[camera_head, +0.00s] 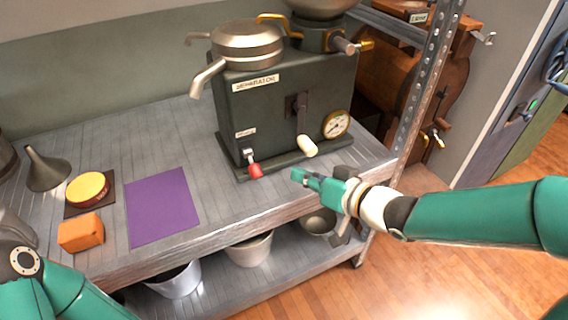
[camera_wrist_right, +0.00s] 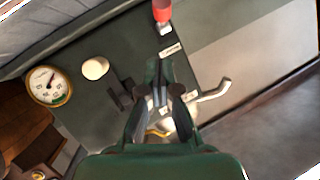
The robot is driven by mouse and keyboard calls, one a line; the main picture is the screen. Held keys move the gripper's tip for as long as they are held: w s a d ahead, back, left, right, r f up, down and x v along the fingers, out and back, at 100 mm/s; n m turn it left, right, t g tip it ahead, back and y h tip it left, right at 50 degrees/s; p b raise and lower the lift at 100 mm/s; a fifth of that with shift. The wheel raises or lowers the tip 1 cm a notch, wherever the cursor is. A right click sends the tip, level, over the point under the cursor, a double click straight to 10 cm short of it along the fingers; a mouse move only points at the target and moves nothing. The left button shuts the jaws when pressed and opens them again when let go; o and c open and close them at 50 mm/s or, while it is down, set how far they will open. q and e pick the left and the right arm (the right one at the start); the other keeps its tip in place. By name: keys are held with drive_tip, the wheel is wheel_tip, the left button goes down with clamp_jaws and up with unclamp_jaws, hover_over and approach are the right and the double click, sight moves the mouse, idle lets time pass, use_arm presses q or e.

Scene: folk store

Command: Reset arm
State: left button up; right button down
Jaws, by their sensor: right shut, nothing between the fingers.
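My right gripper (camera_head: 306,178) is in front of the dark separator machine (camera_head: 240,105), near the front edge of the bench. It is shut and empty, apart from the machine's lever handles. In the right wrist view its fingers (camera_wrist_right: 162,108) are together in front of the machine's face (camera_wrist_right: 110,75). My left arm comes in at the lower left of the head view; its gripper is not in view.
The separator has a red-tipped lever (camera_head: 255,170), a cream-knobbed lever (camera_head: 307,145) and a gauge (camera_head: 336,124). A purple mat (camera_head: 162,207), orange block (camera_head: 81,233), yellow round (camera_head: 87,189) and funnel (camera_head: 46,171) are on the bench. A metal post (camera_head: 428,75) stands right; buckets (camera_head: 249,250) sit below.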

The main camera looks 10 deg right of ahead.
drive_tip(key=v, duration=0.2)
drive_tip(key=shift+s+d, duration=0.15)
drive_tip(key=shift+s, duration=0.2)
drive_tip(key=shift+f, duration=0.1)
drive_tip(key=s+a+f+m+g, duration=0.1)
drive_tip(key=a+f+m+g, duration=0.15)
drive_tip(key=f, duration=0.75)
drive_tip(key=s+a+f+m+g, duration=0.1)
drive_tip(key=s+a+f+g, duration=0.15)
drive_tip(key=f, duration=0.85)
drive_tip(key=s+f+g+h, duration=0.4)
drive_tip(key=s+f+g, duration=0.3)
drive_tip(key=s+f, duration=0.8)
wheel_tip(320, 180, up, 15)
drive_tip(key=w+p, duration=0.1)
drive_tip(key=p, duration=1.6)
drive_tip(key=shift+d, duration=0.35)
